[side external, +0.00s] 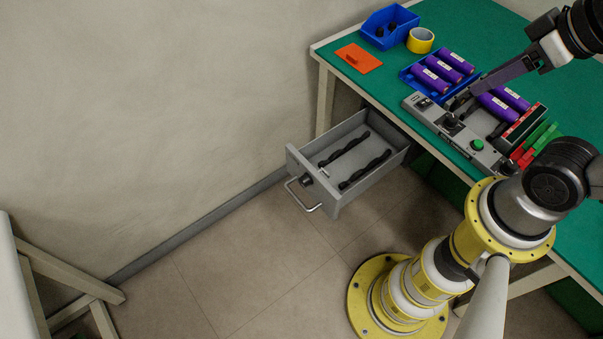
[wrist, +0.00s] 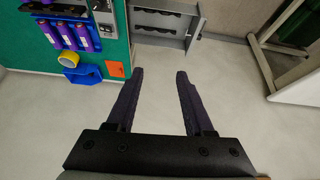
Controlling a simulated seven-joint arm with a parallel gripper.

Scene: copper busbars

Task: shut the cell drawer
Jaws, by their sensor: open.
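The grey cell drawer (side external: 335,196) is pulled out from under the green-topped table, with a metal bar handle (side external: 303,197) on its front. Two black wavy racks (side external: 345,150) lie inside, with no cells in them. The drawer also shows at the top of the wrist view (wrist: 165,37), its handle (wrist: 197,28) on the right side. My gripper (side external: 464,101) appears over the table by the purple cells in the side view, apart from the drawer. In the wrist view my gripper (wrist: 157,75) is open, with only floor visible between its fingers.
The table (side external: 400,78) carries purple cells (side external: 430,80) in a blue tray, a grey fixture with a green button (side external: 477,145), yellow tape (side external: 420,40), a blue bin (side external: 389,27) and an orange card (side external: 358,58). Open floor (side external: 240,255) lies before the drawer. Another table stands at left.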

